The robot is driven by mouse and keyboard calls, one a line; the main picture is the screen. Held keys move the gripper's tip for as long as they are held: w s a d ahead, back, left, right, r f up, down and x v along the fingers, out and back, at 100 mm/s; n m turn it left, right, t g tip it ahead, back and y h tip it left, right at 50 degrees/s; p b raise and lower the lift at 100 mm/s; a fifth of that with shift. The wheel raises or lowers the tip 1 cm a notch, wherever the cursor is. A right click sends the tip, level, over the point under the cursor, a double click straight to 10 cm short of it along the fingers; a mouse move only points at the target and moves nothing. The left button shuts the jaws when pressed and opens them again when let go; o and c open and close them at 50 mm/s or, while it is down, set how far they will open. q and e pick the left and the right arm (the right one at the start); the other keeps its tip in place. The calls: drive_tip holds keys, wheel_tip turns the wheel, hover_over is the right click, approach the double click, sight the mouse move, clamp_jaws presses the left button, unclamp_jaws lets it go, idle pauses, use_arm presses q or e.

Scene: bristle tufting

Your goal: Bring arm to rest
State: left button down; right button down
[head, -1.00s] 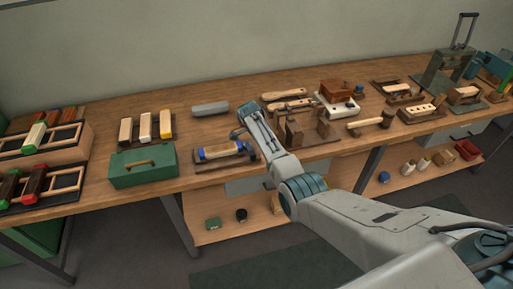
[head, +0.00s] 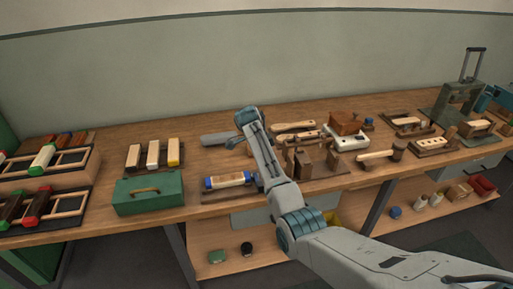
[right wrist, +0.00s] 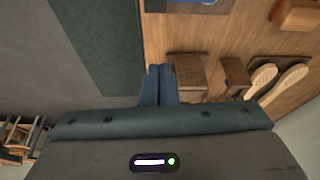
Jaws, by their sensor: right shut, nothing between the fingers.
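My right arm (head: 264,160) reaches in from the lower right in the head view, over the front of the workbench. Its fingers cannot be made out there. In the right wrist view my right gripper (right wrist: 158,72) is shut and empty, its two blue-grey fingertips together. They appear beside a brown wooden block (right wrist: 190,72) near the bench edge; the gap cannot be judged. My left gripper is not in view.
Brush blocks on racks stand at left. Floor lies in front.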

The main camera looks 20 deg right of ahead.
drive_tip(key=s+d+f+n+t+y, duration=0.1)
drive_tip(key=s+f+n, duration=0.5)
drive_tip(key=s, duration=0.5)
drive_tip(key=s+d+f+n+t, duration=0.1)
drive_tip(key=s+f+n, duration=0.2)
drive_tip(key=s+f, duration=0.7)
drive_tip(key=s+a+r+n+t+y, duration=0.1)
drive_tip(key=s+r+n, duration=0.2)
drive_tip(key=s, duration=0.6)
drive_tip(key=s+r+n, duration=0.3)
drive_tip(key=s+n, duration=0.1)
drive_tip(key=s, duration=0.4)
drive_tip(key=s+a+r+n+t+y, duration=0.1)
drive_tip(key=s+r+n, duration=0.2)
drive_tip(key=s, duration=0.6)
wheel_tip(320, 180, down, 32)
drive_tip(key=d+g+b, duration=0.1)
drive_tip(key=d+g, duration=0.1)
drive_tip(key=d, duration=0.1)
drive_tip(key=s+f+b, duration=0.1)
drive_tip(key=s+f, duration=1.7)
drive_tip(key=f, duration=0.2)
drive_tip(key=shift+s+d+g, duration=0.25)
drive_tip(key=shift+d+g, duration=0.15)
